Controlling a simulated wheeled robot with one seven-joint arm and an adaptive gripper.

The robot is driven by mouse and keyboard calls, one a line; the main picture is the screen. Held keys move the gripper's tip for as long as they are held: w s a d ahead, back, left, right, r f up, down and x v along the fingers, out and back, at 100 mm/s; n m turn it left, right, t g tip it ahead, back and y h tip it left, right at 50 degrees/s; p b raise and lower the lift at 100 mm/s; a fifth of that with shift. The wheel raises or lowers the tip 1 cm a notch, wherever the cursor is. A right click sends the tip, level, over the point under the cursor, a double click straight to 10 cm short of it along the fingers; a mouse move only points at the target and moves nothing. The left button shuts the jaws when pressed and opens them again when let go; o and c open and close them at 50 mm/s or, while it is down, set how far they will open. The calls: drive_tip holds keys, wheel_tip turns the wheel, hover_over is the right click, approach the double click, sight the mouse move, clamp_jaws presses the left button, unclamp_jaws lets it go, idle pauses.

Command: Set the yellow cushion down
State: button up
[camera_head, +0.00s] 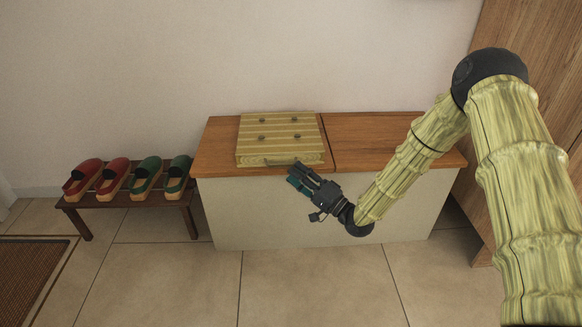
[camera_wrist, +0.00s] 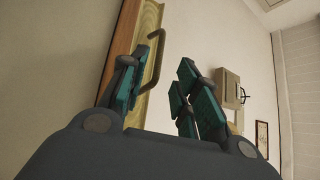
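The yellow cushion (camera_head: 280,149) is a striped, roughly square pad with several dark buttons and a handle (camera_head: 282,162) along its front edge. It lies flat on the left part of the wooden bench top (camera_head: 218,150). My gripper (camera_head: 299,178) is in front of the bench, just below the cushion's front right corner. In the wrist view my gripper (camera_wrist: 160,90) has its teal-padded fingers apart, with nothing clamped between them. The handle loop (camera_wrist: 157,60) shows beside the left finger, with a strip of the cushion (camera_wrist: 147,25) behind it. I cannot tell whether finger and handle touch.
The bench's right lid (camera_head: 385,130) is bare. A low rack (camera_head: 130,199) at the left holds red shoes (camera_head: 112,172) and green shoes (camera_head: 147,174). A brown mat (camera_head: 30,265) lies at the lower left. A tall wooden panel (camera_head: 535,35) stands at the right. Tiled floor in front is clear.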

drive_tip(key=p+v, duration=0.2)
drive_tip(key=v, duration=0.6)
drive_tip(key=s+d+f+n+g+h, duration=0.1)
drive_tip(key=s+f+g+h, duration=0.3)
drive_tip(key=s+f, duration=0.6)
drive_tip(key=s+f+n+g+h, duration=0.1)
drive_tip(key=s+f+g+h, duration=0.1)
drive_tip(key=s+f+h, duration=0.75)
drive_tip(key=s+d+f+n+g, duration=0.1)
drive_tip(key=s+d+f+g, duration=0.1)
drive_tip(key=s, duration=0.6)
drive_tip(key=s+d+f+n+g+h, duration=0.1)
drive_tip(key=s+d+f+g, duration=0.1)
drive_tip(key=s, duration=0.6)
drive_tip(key=s+d+f+n+g+h, duration=0.1)
drive_tip(key=s+d+g, duration=0.3)
drive_tip(key=s, duration=0.4)
drive_tip(key=shift+s+d+f, duration=0.2)
drive_tip(key=shift+d+f, duration=0.45)
drive_tip(key=shift+d, duration=0.05)
drive_tip(key=shift+h, duration=0.25)
